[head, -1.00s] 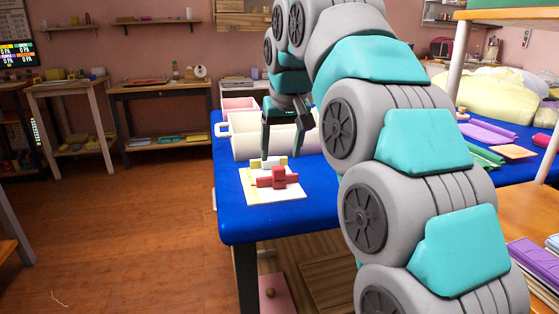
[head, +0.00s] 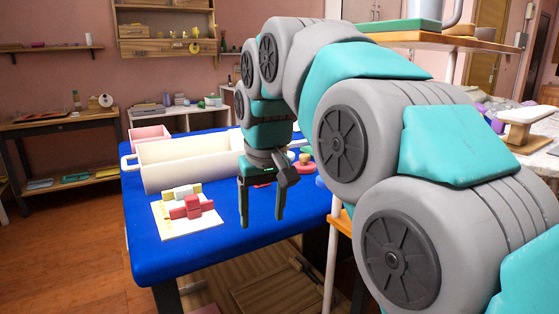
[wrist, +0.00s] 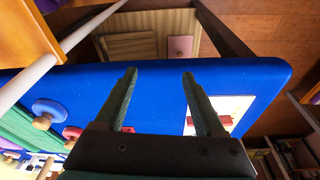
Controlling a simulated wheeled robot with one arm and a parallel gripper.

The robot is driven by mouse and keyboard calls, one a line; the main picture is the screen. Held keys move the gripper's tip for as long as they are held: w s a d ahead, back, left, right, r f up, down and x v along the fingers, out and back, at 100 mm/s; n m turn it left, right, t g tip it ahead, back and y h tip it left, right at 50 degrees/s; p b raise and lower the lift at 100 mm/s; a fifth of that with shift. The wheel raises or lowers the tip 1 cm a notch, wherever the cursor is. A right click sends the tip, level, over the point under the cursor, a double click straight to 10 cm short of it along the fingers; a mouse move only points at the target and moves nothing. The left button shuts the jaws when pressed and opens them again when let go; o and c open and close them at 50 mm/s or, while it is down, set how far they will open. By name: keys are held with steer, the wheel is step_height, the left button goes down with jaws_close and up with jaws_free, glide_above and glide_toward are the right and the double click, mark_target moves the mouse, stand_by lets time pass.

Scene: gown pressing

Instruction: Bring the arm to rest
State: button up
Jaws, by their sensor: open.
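My gripper (head: 262,205) hangs from my arm above the right part of the blue table (head: 190,250), fingers pointing down. It is open and empty. In the wrist view my gripper (wrist: 158,85) shows its two dark fingers apart, with only blue tabletop between them. My grey and teal arm fills the right side of the head view and hides part of the table.
A pale board (head: 168,223) with red and yellow blocks (head: 192,207) lies left of my gripper. A cream bin (head: 185,165) stands behind it. A shelf post (head: 334,255) rises to the right. Open wooden floor (head: 75,245) lies at left.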

steer(key=s+d+f+m+g, duration=0.1)
steer(key=s+d+f, duration=0.5)
steer(key=s, duration=0.4)
steer(key=s+d+f+m+g, duration=0.1)
steer(key=s+d+f+m, duration=0.1)
steer(key=s+d+f, duration=0.4)
steer(key=s+d+f+m+g, duration=0.1)
steer(key=s+d+f+g, duration=0.1)
steer(key=s+d+f, duration=0.4)
steer(key=s+f, duration=0.4)
steer(key=s, duration=0.3)
steer(key=shift+s+d+f+m+h, duration=0.15)
steer(key=shift+s+d+m+h, duration=0.15)
steer(key=shift+s+d+h, duration=0.1)
